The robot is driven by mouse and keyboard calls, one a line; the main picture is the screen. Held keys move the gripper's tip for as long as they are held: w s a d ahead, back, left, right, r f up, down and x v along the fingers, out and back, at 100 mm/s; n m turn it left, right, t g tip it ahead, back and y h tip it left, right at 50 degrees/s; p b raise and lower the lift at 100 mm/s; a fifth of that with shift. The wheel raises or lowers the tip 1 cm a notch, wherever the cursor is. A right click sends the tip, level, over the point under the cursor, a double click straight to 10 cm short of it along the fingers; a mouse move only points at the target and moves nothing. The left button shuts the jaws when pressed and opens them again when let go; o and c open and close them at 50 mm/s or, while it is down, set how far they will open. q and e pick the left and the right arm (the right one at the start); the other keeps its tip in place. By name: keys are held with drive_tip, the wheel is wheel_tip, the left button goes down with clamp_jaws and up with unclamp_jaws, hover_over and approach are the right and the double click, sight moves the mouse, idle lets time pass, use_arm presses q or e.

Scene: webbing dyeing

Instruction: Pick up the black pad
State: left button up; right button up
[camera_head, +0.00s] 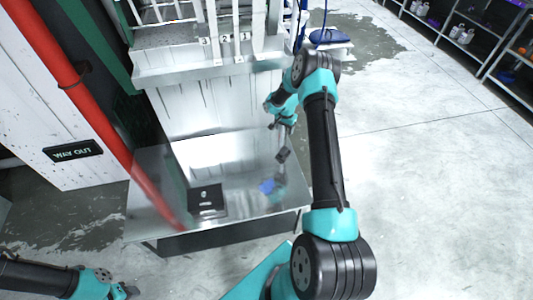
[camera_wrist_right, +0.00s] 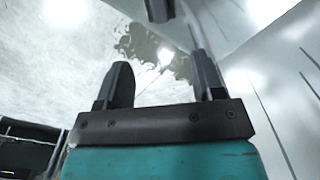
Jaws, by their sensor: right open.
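The black pad (camera_head: 207,201) is a flat dark square on the left part of the shiny metal table (camera_head: 236,205), with a small pale mark or item on it. My right gripper (camera_head: 283,155) hangs above the table, to the right of the pad and apart from it. In the right wrist view its two dark fingers (camera_wrist_right: 162,85) stand apart with nothing between them. The pad is not visible there. My left gripper (camera_head: 128,292) shows only partly at the lower left, away from the table; its jaws are too small to read.
A red pipe (camera_head: 95,110) slants down across the table's left side. A metal machine (camera_head: 205,70) rises behind the table. A blurred blue patch (camera_head: 267,186) shows on the tabletop below my right gripper. Shelves (camera_head: 470,45) stand far right; the floor between is open.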

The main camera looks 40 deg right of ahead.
drive_tip(key=shift+s+d, duration=0.15)
approach(283, 150)
wheel_tip(283, 150, down, 5)
drive_tip(key=shift+s+d+f, duration=0.1)
idle(0.6)
drive_tip(key=shift+f, duration=2.55)
drive_tip(key=c, duration=1.1)
drive_tip(key=shift+r, duration=0.2)
